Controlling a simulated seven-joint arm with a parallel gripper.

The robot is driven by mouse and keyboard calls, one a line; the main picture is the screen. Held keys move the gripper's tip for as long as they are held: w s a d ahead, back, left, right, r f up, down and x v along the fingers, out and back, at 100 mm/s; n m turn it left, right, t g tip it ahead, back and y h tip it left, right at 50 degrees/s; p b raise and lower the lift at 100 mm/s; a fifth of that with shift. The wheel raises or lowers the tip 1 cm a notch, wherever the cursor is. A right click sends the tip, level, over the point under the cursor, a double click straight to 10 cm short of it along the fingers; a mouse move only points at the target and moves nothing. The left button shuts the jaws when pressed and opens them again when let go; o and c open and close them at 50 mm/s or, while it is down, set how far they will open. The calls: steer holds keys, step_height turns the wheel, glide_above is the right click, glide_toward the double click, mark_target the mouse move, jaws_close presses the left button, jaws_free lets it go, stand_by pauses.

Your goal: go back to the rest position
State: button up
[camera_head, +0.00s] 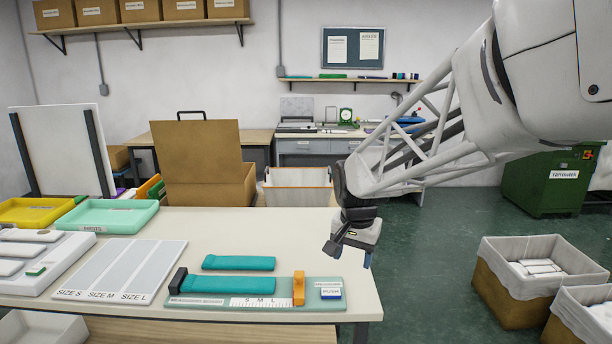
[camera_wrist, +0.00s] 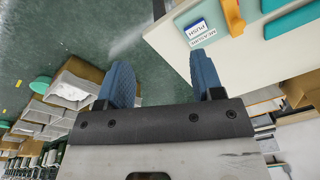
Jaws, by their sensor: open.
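My gripper (camera_head: 350,256) hangs in the air by the right edge of the white table (camera_head: 270,225), over or near the measuring board's right end. In the wrist view its two blue fingers (camera_wrist: 163,78) stand apart with nothing between them. One teal strip (camera_head: 238,262) lies on the table behind the green measuring board (camera_head: 212,303). A second teal strip (camera_head: 233,284) lies on that board, between a dark end block (camera_head: 178,281) and an orange slider (camera_head: 298,288). A blue-and-white push label (camera_head: 330,293) is at the board's right end.
A grey panel marked Size S, M and L (camera_head: 128,268) lies left of the board. Green (camera_head: 108,226) and yellow (camera_head: 15,212) trays sit at the back left. Lined bins (camera_head: 505,292) stand on the floor at right. Open floor lies between table and bins.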

steer(key=s+d+n, duration=0.2)
steer(key=s+d, duration=0.2)
steer(key=s, duration=0.9)
steer(key=s+d+n+t, duration=0.1)
steer(key=s+d, duration=0.3)
steer(key=s, duration=1)
steer(key=shift+s+r+n, duration=0.15)
steer(key=shift+r+n, duration=0.05)
steer(key=shift+n, duration=0.7)
